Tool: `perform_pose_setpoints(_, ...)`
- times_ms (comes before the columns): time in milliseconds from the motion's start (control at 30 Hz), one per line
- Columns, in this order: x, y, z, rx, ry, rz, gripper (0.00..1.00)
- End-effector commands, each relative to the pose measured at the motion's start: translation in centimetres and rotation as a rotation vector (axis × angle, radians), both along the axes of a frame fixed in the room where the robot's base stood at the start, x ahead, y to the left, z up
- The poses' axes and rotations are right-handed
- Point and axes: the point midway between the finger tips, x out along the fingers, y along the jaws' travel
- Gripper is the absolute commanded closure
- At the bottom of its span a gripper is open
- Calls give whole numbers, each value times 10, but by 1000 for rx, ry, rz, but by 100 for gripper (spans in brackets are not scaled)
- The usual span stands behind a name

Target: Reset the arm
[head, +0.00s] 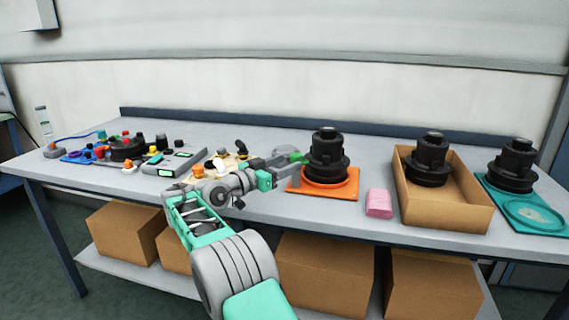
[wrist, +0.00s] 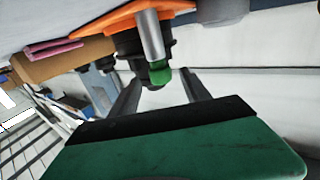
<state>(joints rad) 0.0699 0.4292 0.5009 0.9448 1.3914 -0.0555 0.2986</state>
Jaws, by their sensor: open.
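My gripper (head: 288,164) is open, reaching over the table toward the black stepped part (head: 326,160) on the orange tray (head: 345,187). In the wrist view, the two dark fingers (wrist: 160,88) stand apart. A grey cylinder with a green end (wrist: 158,72) shows between and beyond them, in front of the black part. Its green end also shows near the fingertips in the head view (head: 297,157). I cannot tell whether the fingers touch it.
A pink block (head: 379,203) lies right of the orange tray. A cardboard box (head: 464,216) holds another black part (head: 429,160). A teal tray (head: 535,217) with a black part is at far right. Several small parts and a grey device (head: 174,162) crowd the left. Cardboard boxes (head: 324,272) sit below.

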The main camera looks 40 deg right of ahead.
Motion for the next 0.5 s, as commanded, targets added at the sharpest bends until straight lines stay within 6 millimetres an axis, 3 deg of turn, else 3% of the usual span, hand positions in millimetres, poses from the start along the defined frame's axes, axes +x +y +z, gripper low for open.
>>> perform_pose_setpoints(133, 1, 0, 2, 5, 1, 5, 45)
perform_pose_setpoints(267, 7, 11, 24, 95, 31, 87, 45)
perform_pose_setpoints(367, 12, 41, 46, 256, 113, 243, 45)
perform_pose_setpoints(433, 5, 79, 55, 397, 211, 391, 45)
perform_pose_setpoints(500, -15, 126, 56, 526, 327, 541, 45)
